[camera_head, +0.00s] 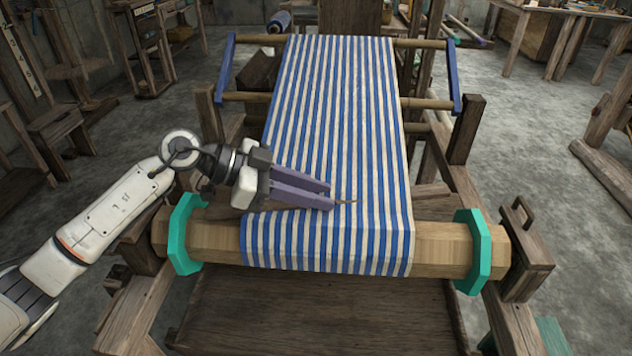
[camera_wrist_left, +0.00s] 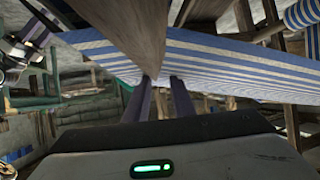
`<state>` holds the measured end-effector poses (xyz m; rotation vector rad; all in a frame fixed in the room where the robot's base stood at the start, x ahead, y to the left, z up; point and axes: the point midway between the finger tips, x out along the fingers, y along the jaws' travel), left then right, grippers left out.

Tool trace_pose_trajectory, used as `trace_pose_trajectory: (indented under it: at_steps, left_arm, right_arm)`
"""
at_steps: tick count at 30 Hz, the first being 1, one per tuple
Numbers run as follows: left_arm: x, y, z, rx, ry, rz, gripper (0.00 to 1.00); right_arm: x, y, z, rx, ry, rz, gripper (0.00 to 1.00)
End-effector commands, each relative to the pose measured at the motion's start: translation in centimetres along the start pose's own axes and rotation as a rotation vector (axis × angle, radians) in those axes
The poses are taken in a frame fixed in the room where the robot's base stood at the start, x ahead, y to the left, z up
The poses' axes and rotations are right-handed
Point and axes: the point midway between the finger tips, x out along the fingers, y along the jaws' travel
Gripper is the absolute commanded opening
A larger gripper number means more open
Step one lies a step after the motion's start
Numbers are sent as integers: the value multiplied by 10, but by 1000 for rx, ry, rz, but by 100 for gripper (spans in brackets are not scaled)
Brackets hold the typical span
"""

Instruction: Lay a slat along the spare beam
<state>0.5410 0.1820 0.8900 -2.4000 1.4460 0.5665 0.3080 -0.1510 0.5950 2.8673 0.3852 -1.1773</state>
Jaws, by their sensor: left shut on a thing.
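My left gripper (camera_head: 332,197) has purple fingers and reaches in from the left, over the striped cloth near the front beam. It is shut on a thin brown wooden piece, apparently the slat (camera_head: 345,202), whose small end shows past the fingertips. In the left wrist view the slat (camera_wrist_left: 135,35) looms large, rising from between the fingers (camera_wrist_left: 163,92). Most of it is hidden in the head view. Another gripper with purple fingers (camera_wrist_left: 35,38), apparently my right one, is small at the wrist view's upper left. I cannot tell which beam is the spare one.
Blue-and-white striped cloth (camera_head: 340,120) runs down the loom over the octagonal wooden front beam (camera_head: 440,246), which has teal end flanges (camera_head: 482,250). Blue side bars (camera_head: 455,75) and posts (camera_head: 465,130) stand at the sides. A blue-ended roller (camera_head: 279,21) lies behind. Floor at right is partly clear.

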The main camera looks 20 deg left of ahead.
Motion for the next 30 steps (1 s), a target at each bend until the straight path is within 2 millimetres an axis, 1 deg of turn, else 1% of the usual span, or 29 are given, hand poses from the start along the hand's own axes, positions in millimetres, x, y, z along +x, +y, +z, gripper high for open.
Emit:
trace_pose_trajectory:
  at_steps: [1, 3, 9, 15, 21, 29, 30]
  left_arm:
    - [-2, 4, -2, 0, -1, 1, 0]
    - [-3, 10, 0, 0, -1, 1, 0]
    - [-4, 25, 4, 1, -1, 1, 0]
    - [-4, 36, 8, 0, 0, 1, 0]
    - [-4, 41, 10, -2, 0, 2, 0]
    - [-3, 42, 11, -3, 0, 3, 0]
    - [-3, 42, 11, -3, -1, 3, 26]
  right_arm:
    - [-4, 0, -5, 1, 2, 0, 40]
    - [-6, -1, -6, 3, 2, 0, 40]
    - [-10, 0, -4, 7, -7, 3, 40]
    - [-13, 3, -5, 11, -11, 8, 40]
    - [-14, 4, -4, 13, -13, 11, 40]
    - [-13, 6, -1, 11, -18, 12, 40]
    - [-13, 6, -1, 11, -18, 13, 40]
